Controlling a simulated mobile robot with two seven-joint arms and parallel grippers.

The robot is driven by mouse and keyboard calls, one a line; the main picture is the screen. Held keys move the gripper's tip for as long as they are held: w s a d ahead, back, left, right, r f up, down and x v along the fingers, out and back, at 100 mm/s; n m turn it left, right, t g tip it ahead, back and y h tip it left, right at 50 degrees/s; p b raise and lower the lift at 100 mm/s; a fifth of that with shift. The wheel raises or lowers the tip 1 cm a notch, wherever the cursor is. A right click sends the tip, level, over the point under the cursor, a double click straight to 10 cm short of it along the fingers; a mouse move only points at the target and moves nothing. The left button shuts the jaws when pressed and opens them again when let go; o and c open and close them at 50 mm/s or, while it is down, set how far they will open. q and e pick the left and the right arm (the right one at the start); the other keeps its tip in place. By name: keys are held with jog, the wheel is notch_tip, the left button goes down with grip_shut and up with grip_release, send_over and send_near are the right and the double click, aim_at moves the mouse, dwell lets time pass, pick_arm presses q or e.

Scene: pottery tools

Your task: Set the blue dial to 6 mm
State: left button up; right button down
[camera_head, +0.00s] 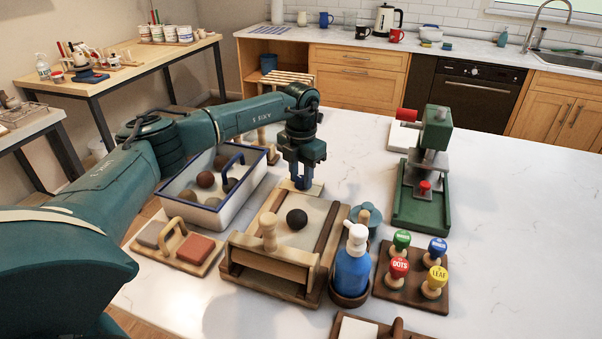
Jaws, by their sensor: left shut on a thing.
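A wooden roller board (240,268) with a dark ball (297,219) and a wooden-handled tool (268,232) stands at the front middle of the table. My left gripper (303,178) points down at the board's far end, over a pale plate (316,189). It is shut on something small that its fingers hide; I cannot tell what. A round teal-blue knob (367,213) sits at the board's right side, behind a blue bottle, apart from my gripper. I cannot tell whether it is the dial, and no mm marks are readable. My right gripper is not in view.
The blue bottle (352,269) and a rack of coloured stamps (412,279) stand to the right. A green press (426,180) is behind them. A white tub (203,209) with balls and a board of blocks (180,246) lie left. The table's right side is clear.

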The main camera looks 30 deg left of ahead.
aim_at(301, 178)
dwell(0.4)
pick_arm(q)
jog(key=o, duration=1)
notch_tip(301, 178, up, 13)
jog(key=shift+r+b, duration=0.15)
jog(key=shift+b, duration=0.6)
